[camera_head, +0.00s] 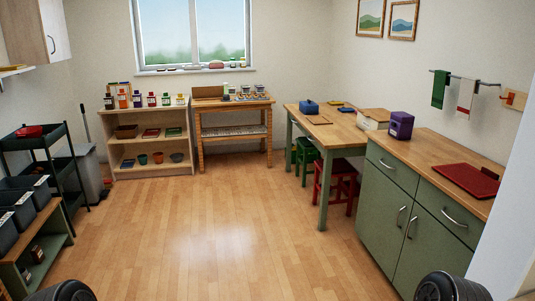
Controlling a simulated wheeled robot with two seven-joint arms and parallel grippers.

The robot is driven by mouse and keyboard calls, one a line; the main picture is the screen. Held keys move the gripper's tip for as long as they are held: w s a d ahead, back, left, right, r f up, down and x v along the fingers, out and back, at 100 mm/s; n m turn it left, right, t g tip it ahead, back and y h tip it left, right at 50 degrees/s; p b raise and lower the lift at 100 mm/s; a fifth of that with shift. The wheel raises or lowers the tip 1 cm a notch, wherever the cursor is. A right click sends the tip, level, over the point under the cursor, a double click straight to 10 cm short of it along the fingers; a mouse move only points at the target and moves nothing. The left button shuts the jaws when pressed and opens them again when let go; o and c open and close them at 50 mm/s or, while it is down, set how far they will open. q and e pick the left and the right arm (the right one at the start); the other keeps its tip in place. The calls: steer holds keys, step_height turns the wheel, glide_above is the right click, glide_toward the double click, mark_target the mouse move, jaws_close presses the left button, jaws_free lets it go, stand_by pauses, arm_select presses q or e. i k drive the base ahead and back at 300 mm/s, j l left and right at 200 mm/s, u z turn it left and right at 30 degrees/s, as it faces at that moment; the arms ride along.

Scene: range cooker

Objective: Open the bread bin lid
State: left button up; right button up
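I cannot tell for certain which thing is the bread bin. A purple box (400,125) stands upright on the wooden top of the green cabinet at the right; its top looks closed. A small blue lidded container (309,107) sits on the wooden table further back; its lid looks closed. Both are far from me and small. Neither of my grippers is in view; only dark rounded parts of my arms show at the bottom left and bottom right edges.
The green cabinet (385,212) with a red tray (466,180) runs along the right. Red (335,186) and green stools stand under the table (332,135). Shelves (150,140) and a side table (233,104) line the back wall. A dark rack stands left. The wooden floor (215,235) between is clear.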

mark_target(379, 115)
steer(key=i+u, duration=0.1)
steer(key=i, duration=2.35)
steer(key=i+j+z, duration=0.1)
steer(key=i+z, duration=0.3)
steer(key=i+j+z, duration=0.3)
steer(key=i+z, duration=0.15)
steer(key=i, duration=0.2)
steer(key=i+j+z, duration=0.8)
steer(key=j, duration=0.2)
steer(key=i+j+z, duration=0.3)
steer(key=j+z, duration=0.15)
steer(key=j, duration=0.2)
